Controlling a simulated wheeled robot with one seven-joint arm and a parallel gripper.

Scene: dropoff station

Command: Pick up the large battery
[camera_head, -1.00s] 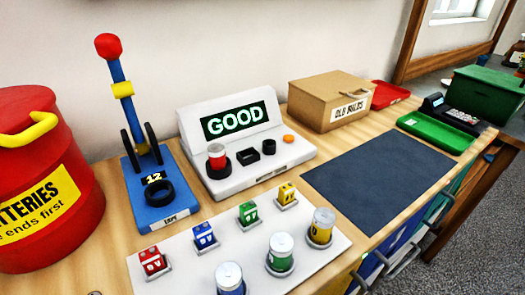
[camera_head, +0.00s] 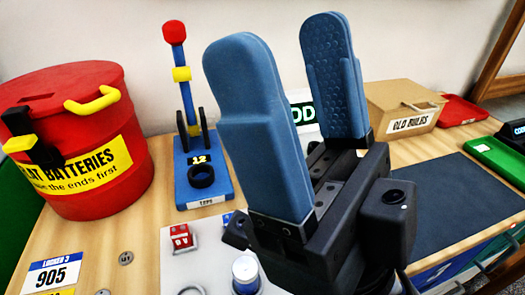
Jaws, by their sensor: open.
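My gripper (camera_head: 285,42) is large in the middle of the view, its two blue padded fingers pointing up and apart, with nothing between them. A large silver-topped cylinder battery (camera_head: 245,272) with a blue lower part stands on the white board (camera_head: 180,262), just left of my gripper's base. A smaller red block battery (camera_head: 181,237) sits behind it to the left. A small blue block battery (camera_head: 229,219) is partly covered by my gripper. The rest of the board and most of the tester (camera_head: 303,112) are hidden behind my gripper.
A red flat-batteries bin (camera_head: 80,200) stands at the left. A blue stand (camera_head: 204,185) with a lever and black ring is behind the board. An old-bulbs box (camera_head: 400,100), a red tray (camera_head: 465,110), a green tray (camera_head: 497,158) and a dark mat (camera_head: 450,195) lie at the right.

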